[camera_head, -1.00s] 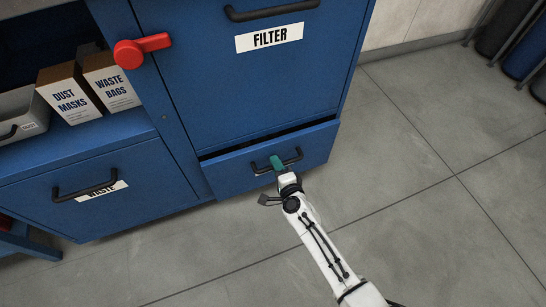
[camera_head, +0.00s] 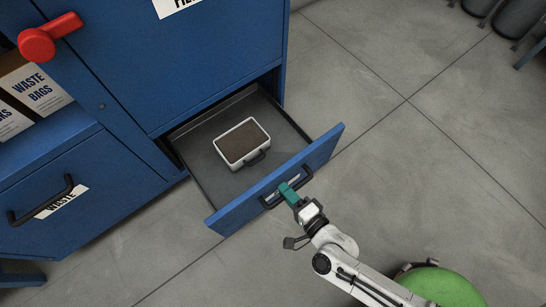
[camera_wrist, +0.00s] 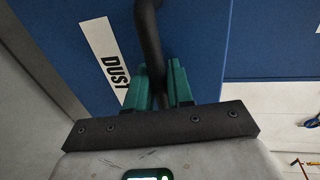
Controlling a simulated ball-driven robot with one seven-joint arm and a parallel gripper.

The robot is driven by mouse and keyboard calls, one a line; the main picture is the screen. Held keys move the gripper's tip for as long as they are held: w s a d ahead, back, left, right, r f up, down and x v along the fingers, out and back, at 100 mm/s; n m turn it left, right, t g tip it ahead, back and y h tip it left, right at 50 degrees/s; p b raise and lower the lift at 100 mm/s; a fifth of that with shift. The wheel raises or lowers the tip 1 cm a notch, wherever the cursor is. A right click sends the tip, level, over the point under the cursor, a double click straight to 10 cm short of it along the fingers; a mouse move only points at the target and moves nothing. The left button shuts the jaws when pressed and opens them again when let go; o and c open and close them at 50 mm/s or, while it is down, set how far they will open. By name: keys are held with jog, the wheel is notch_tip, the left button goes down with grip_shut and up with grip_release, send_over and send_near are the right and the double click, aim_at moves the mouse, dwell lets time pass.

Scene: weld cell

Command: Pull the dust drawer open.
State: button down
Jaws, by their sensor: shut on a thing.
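The dust drawer (camera_head: 322,147) is a blue-fronted drawer at the bottom of the blue cabinet, pulled well out in the head view. Its front carries a black bar handle (camera_head: 304,178) and a white label, which reads DUST in the wrist view (camera_wrist: 104,50). My gripper (camera_head: 288,191) has teal fingers and is at the drawer handle. In the wrist view, the gripper (camera_wrist: 160,88) is shut on the black handle (camera_wrist: 149,35), one finger on each side of it. Inside the drawer lies a white-rimmed tray (camera_head: 242,143) with brown content and a dark handle.
The filter door (camera_head: 190,65) above is closed, with a red lever (camera_head: 48,37) to its left. The waste drawer (camera_head: 85,195) at the left is closed. Grey floor (camera_head: 420,170) lies open to the right. Dark cylinders (camera_head: 515,15) stand at the far right.

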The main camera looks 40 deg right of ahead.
jog(key=shift+f+v, duration=0.25)
jog(key=shift+v, duration=1)
jog(key=shift+f+v, duration=0.25)
jog(key=shift+v, duration=1)
jog(key=shift+s, duration=0.1)
jog(key=c, duration=1.2)
grip_release()
jog(key=p+v, duration=0.1)
jog(key=v, duration=0.9)
jog(key=shift+s+p, duration=0.3)
jog(key=shift+s, duration=0.1)
jog(key=shift+s, duration=0.1)
